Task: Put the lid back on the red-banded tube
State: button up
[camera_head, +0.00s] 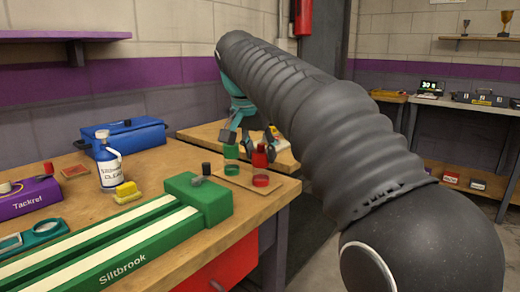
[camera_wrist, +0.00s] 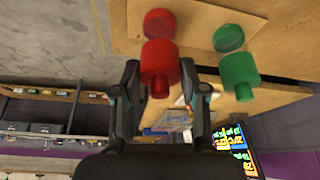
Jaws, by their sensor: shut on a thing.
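My gripper (camera_wrist: 160,72) has its fingers on both sides of a red lid (camera_wrist: 159,58) with a narrow knob and is shut on it. In the head view the red lid (camera_head: 260,158) hangs or sits upright above the red band of a tube (camera_head: 261,180). The red-banded tube's round red end also shows in the wrist view (camera_wrist: 159,22). Its body looks clear, so I cannot tell whether the lid touches its rim. The green lid (camera_wrist: 239,66) is beside it, over a green-banded tube (camera_wrist: 229,38).
Both tubes stand on a thin tan board (camera_head: 238,180) near the workbench's right end. The green tube stands close by.

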dwell(0.4)
jog(key=o, duration=1.4)
jog(key=shift+c, duration=0.2)
jog(key=shift+r+p, duration=0.75)
jog(key=shift+r, duration=2.7)
